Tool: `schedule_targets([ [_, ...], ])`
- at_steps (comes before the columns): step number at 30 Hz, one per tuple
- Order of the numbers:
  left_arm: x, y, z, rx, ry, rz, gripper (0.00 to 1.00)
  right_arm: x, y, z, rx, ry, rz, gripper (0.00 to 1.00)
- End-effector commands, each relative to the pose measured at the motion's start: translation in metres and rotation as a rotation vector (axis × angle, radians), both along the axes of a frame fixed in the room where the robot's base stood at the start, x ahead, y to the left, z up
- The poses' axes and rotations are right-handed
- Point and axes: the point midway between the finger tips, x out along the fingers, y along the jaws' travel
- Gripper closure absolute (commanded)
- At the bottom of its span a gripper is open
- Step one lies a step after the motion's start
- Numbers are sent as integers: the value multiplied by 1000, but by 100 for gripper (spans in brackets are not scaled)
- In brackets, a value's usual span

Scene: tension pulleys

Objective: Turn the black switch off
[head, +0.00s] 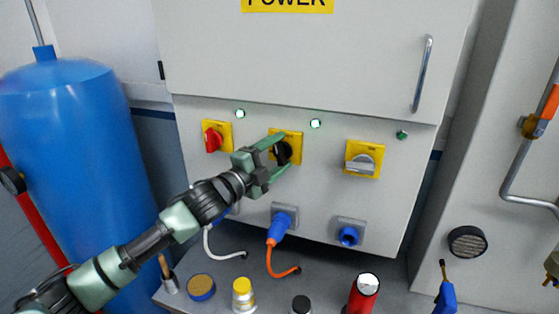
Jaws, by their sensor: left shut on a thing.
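The black switch (284,152) sits on a yellow plate (297,141) in the middle of the panel, partly hidden by my gripper. My left gripper (281,155) reaches in from the left, and its fingers are closed around the black knob. The knob's exact angle is hard to tell. The light (315,123) up and to the right of this plate glows bright. My right gripper is not in view.
A red switch (212,139) is on the left and a grey switch (360,165) on the right. Cans and jars, including a red can (363,294), stand on the bench below. A blue tank (75,150) stands at left.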

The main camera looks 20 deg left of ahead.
Motion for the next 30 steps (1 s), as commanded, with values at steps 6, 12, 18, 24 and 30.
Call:
schedule_targets([
  [6, 0, 0, -8, -207, 8, -1, 77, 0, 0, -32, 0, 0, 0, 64],
  [12, 0, 0, -8, -398, 15, -2, 77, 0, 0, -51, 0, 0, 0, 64],
  [18, 0, 1, -8, -588, 22, -1, 77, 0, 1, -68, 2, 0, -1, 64],
  [24, 0, 1, -8, -780, 31, -1, 77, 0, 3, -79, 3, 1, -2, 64],
  [30, 0, 2, -7, -966, 37, 0, 77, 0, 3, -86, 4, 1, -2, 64],
])
